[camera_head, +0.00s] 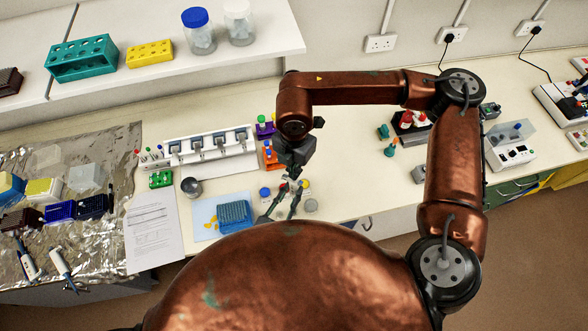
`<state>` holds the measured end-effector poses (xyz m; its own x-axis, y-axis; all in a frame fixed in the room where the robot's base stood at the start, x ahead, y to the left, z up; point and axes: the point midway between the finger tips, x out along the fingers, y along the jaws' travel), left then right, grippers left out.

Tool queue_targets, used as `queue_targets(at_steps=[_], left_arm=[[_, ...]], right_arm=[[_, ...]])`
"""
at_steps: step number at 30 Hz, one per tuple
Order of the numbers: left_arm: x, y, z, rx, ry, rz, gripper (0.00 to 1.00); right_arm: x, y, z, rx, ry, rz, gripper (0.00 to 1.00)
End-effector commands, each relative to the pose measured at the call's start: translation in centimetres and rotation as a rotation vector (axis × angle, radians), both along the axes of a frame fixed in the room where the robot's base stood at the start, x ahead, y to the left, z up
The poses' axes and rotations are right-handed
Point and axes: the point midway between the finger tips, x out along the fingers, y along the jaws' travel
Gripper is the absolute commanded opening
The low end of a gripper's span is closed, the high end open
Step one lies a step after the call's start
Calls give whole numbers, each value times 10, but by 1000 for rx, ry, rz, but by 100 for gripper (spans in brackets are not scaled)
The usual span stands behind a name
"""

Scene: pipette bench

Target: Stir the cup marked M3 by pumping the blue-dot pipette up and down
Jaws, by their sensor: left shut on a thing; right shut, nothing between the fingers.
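My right gripper (280,205) reaches down over the bench from an arm on the right, its dark fingers among small capped containers. It holds nothing that I can make out. My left gripper is not visible; a large copper part of my own body fills the bottom of the view. Near the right gripper stand a blue-topped container (265,192), a yellow-topped one (304,183) and a grey round one (311,205). No M3 mark is readable. Two pipettes (62,263) (27,260) lie at the far left on foil; I cannot tell which pipette has the blue dot.
A white rack (205,160) with several grey-blue pieces stands behind. A metal cup (191,187), a blue tip box (234,215) and a paper sheet (152,235) lie left of the gripper. A shelf (270,45) overhangs the back. White devices (510,152) stand at right.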

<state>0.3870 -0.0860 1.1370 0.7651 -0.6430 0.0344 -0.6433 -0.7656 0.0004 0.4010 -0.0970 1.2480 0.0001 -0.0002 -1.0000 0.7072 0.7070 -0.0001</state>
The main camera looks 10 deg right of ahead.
Motion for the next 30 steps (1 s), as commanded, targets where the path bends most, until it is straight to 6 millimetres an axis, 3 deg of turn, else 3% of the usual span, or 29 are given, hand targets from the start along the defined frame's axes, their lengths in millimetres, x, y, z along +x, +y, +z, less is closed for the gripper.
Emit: queue_targets(at_steps=[30], left_arm=[[0, 0, 2, -3, -4, -1, 0]], right_arm=[[0, 0, -15, 0, 1, 0, 0]])
